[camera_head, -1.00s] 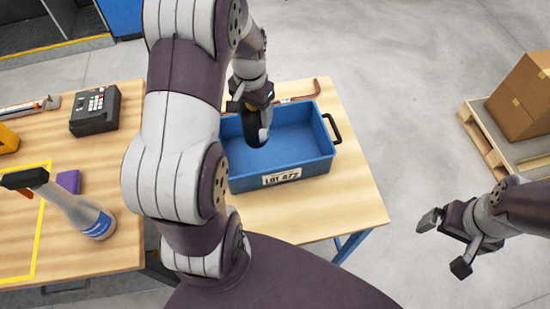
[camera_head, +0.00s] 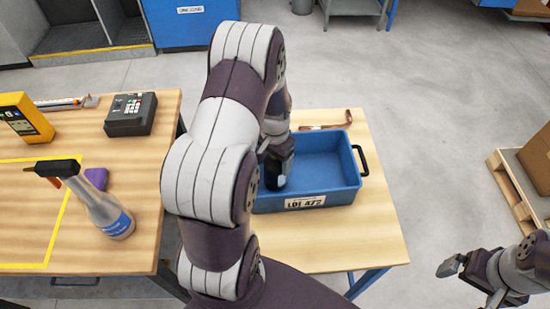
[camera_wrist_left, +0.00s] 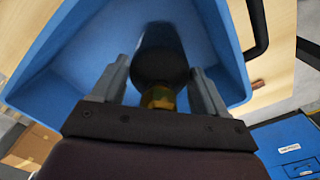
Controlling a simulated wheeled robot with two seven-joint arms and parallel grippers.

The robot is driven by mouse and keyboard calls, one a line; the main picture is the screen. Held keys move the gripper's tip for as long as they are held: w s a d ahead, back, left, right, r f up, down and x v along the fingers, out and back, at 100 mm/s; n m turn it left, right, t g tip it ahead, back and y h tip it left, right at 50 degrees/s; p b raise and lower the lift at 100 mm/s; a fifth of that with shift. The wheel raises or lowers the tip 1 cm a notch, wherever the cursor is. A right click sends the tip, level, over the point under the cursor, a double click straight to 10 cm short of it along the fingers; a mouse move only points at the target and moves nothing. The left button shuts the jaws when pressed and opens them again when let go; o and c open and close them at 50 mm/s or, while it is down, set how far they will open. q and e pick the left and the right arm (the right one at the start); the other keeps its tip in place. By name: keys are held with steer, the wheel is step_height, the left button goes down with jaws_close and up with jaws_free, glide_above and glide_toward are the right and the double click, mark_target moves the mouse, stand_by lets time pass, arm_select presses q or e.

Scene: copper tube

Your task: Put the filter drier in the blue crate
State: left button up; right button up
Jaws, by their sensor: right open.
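The blue crate (camera_head: 345,187) stands on the small wooden table, with a LOT 472 label on its front. My left gripper (camera_head: 277,172) reaches down inside the crate's left part. It is shut on the filter drier (camera_head: 272,178), a black cylinder, partly hidden by the gripper and arm in the head view. In the left wrist view the dark filter drier (camera_wrist_left: 160,58) and its brass end lie between the fingers of the left gripper (camera_wrist_left: 160,85), with blue crate walls (camera_wrist_left: 55,65) around. I cannot tell whether it touches the crate floor. My right gripper (camera_head: 468,283) is open and empty, off to the right.
A copper tube (camera_head: 335,125) lies behind the crate. A carton (camera_head: 538,160) sits on a pallet at right.

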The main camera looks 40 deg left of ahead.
arm_select(q)
steer(key=shift+o, duration=1.2)
step_height(320, 180, up, 12)
steer(key=shift+f, duration=0.1)
steer(key=s+d+r+t, duration=0.1)
steer(key=s+d, duration=0.7)
steer(key=d, duration=0.6)
steer(key=shift+s, duration=0.3)
